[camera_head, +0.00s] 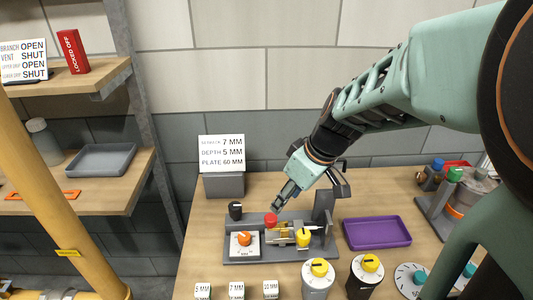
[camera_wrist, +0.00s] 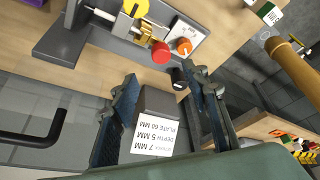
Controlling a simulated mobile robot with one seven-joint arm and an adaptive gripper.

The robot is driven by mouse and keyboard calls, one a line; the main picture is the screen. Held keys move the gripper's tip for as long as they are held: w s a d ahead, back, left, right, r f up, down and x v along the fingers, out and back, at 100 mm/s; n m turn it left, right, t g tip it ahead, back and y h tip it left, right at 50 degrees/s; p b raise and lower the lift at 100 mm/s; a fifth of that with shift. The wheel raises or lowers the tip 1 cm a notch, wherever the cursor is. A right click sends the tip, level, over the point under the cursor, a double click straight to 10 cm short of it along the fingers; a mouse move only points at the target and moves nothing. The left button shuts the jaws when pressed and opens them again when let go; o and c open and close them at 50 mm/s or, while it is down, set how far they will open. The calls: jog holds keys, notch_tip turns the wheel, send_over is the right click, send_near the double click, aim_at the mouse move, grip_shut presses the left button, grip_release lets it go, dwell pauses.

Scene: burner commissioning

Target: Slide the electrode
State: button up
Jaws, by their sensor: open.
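The grey bench fixture (camera_head: 288,252) stands on the wooden table and carries a brass block with a red knob (camera_head: 270,220) and a yellow knob (camera_head: 303,237). A thin pale rod, apparently the electrode (camera_head: 316,228), runs from the block toward the upright grey plate (camera_head: 323,207). In the wrist view the red knob (camera_wrist: 161,53), yellow knob (camera_wrist: 135,8) and pale rod (camera_wrist: 100,13) show near the top. My gripper (camera_head: 277,207) is above the red knob's side of the fixture. In the wrist view its fingers (camera_wrist: 163,80) are spread with nothing between them.
A dial box with an orange knob (camera_head: 244,238) sits at the fixture's left, with a small black piece (camera_head: 235,210) behind. A sign (camera_head: 222,152) reads setback 7, depth 5, plate 60 mm. A purple tray (camera_head: 377,233) lies right. Labelled blocks and yellow-knobbed cylinders stand in front.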

aim_at(271, 217)
jog(key=b+x, duration=0.2)
jog(key=x, duration=0.3)
jog(key=b+x, duration=0.3)
jog(key=x, duration=0.2)
jog(key=shift+w+a+f, duration=0.15)
jog(key=shift+a+f, duration=0.1)
jog(key=shift+a, duration=0.05)
jog(key=shift+c, duration=0.4)
grip_shut()
